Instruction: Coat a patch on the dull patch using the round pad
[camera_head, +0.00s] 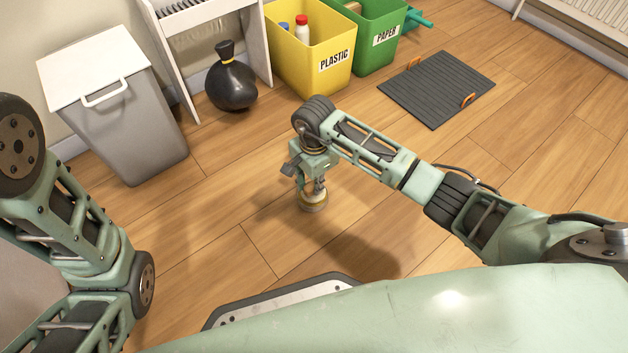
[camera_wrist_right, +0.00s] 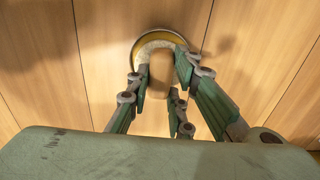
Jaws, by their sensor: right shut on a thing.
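The round pad (camera_head: 313,205) is a small disc with a yellowish rim, at or just above the wooden floor (camera_head: 225,215) in the middle of the head view. Whether the pad touches the floor is hard to tell. I cannot make out the dull patch on the floor. My left arm shows at the left, but its gripper does not.
A grey lidded bin (camera_head: 125,125), a black bag (camera_head: 231,82), a yellow plastic bin (camera_head: 305,62) and a green paper bin (camera_head: 378,40) stand along the back. A dark ribbed mat (camera_head: 436,88) lies at the back right. The floor around the pad is clear.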

